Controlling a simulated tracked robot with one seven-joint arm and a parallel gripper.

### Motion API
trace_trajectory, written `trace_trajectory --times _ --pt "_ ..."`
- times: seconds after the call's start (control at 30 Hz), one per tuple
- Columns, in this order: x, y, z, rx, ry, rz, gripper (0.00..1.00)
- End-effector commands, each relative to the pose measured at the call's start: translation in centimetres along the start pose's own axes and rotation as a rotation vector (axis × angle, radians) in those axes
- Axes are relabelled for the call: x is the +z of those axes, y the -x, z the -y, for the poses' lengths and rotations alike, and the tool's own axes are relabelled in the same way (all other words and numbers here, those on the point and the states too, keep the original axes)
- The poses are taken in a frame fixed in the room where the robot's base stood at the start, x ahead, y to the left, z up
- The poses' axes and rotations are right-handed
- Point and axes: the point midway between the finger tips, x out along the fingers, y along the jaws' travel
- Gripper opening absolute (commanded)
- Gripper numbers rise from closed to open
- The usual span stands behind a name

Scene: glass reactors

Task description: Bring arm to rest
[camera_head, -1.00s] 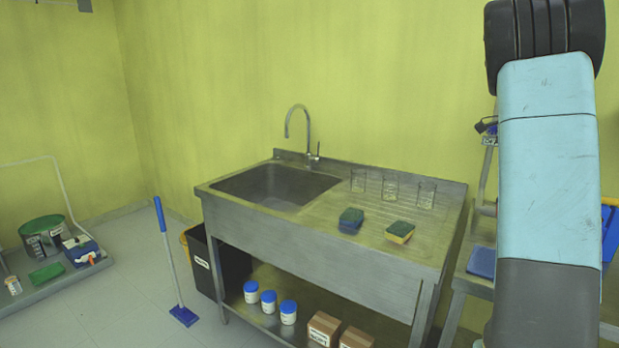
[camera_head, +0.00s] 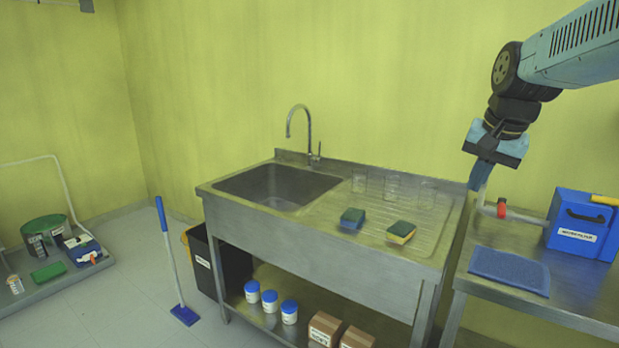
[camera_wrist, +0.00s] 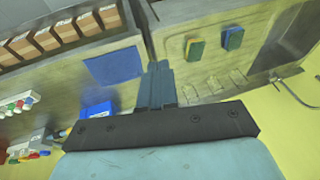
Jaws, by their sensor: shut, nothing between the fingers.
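My gripper (camera_head: 480,176) hangs from the arm at the upper right in the head view, pointing down. It is above the gap between the sink unit and the right-hand table, close to the yellow wall. In the wrist view my gripper (camera_wrist: 154,66) shows with its fingers together and nothing between them. My arm comes in from the upper right edge of the head view.
The steel sink unit (camera_head: 320,254) carries two sponges (camera_head: 352,218) and three clear beakers (camera_head: 392,186). The steel table (camera_head: 585,303) at right bears a blue mat (camera_head: 508,271), a blue box (camera_head: 582,225) and a pipe with a red part (camera_head: 501,208).

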Motion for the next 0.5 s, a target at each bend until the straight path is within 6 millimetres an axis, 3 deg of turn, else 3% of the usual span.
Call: trace_trajectory --times 0.03,0.3,0.5 --pt "1.8 0.3 0.1 -0.011 0.056 -0.014 0.00" --pt "10.3 0.4 0.1 -0.033 0.361 -0.086 0.00" --pt "14.7 -0.2 -0.5 -0.026 0.531 -0.134 0.00"
